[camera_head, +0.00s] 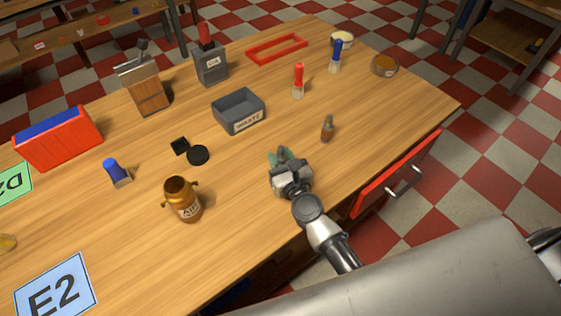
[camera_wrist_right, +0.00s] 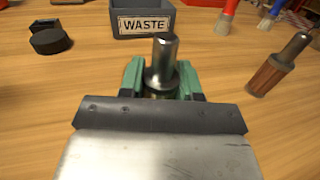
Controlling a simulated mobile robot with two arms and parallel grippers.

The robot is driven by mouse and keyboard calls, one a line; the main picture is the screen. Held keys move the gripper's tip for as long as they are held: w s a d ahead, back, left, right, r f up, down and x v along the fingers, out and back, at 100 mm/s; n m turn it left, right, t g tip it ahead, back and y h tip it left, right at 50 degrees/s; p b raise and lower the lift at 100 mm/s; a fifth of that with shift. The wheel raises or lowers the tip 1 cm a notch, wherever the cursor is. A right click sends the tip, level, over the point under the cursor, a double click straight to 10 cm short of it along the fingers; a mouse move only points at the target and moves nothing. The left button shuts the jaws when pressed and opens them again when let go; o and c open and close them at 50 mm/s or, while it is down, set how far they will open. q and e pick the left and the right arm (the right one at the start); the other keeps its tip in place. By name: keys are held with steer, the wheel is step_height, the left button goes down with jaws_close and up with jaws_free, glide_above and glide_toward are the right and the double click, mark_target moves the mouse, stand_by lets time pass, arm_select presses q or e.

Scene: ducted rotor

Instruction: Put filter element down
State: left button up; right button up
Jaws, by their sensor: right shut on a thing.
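My right gripper (camera_head: 283,160) is over the wooden table, near its front edge. Its green fingers (camera_wrist_right: 162,80) are shut on the filter element (camera_wrist_right: 163,62), which shows as a grey metal stem with a wider collar and a brassy part below. The stem stands upright between the fingers. Its lower end is hidden by the gripper, so I cannot tell whether it touches the table (camera_head: 240,200). In the head view the gripper mostly covers it. My left gripper is not in view.
A grey WASTE bin (camera_head: 238,110) stands beyond the gripper. A wooden-handled tool (camera_head: 327,128) stands to the right. A black round cap (camera_head: 198,155) and brass jar (camera_head: 182,199) are to the left. A red drawer (camera_head: 398,175) stands open. Bare wood surrounds the gripper.

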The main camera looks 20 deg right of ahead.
steer(key=shift+r, duration=0.1)
steer(key=shift+f, duration=0.25)
steer(key=o, duration=0.9)
steer(key=shift+r, duration=0.1)
steer(key=shift+r, duration=0.15)
steer(key=s, duration=0.3)
steer(key=s+b, duration=0.1)
steer(key=s, duration=0.3)
steer(key=s+d+b, duration=0.1)
steer(key=s, duration=0.3)
steer(key=shift+s, duration=0.5)
